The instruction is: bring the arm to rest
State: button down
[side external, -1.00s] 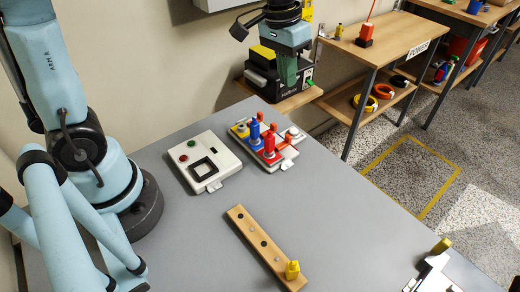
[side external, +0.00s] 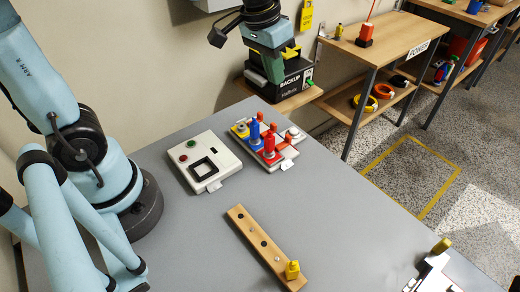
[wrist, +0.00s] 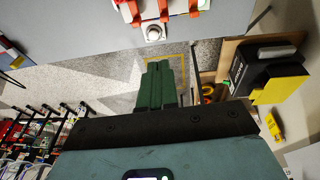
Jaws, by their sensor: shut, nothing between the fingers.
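My gripper (side external: 274,72) hangs in the air at the top of the side external view, above the far edge of the table and in front of the black backup box. In the wrist view its green fingers (wrist: 157,84) lie together with nothing between them. The fingers point down past the table's edge towards the floor in that view. The grey table (side external: 200,225) is below and nearer the camera.
On the table are a white panel with a square frame (side external: 207,163), a board with red and blue parts (side external: 266,143), and a wooden strip (side external: 258,240) with a yellow piece (side external: 292,270). The black backup box (side external: 290,80) sits on a shelf close behind my gripper. Shelves (side external: 385,50) stand right.

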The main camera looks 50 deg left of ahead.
jog(key=s+a+f+t+y, duration=0.1)
jog(key=s+a+f+t, duration=0.1)
jog(key=s+t, duration=0.2)
jog(key=s, duration=0.3)
jog(key=shift+s+a+t, duration=0.3)
jog(key=shift+f, duration=0.1)
dwell(1.1)
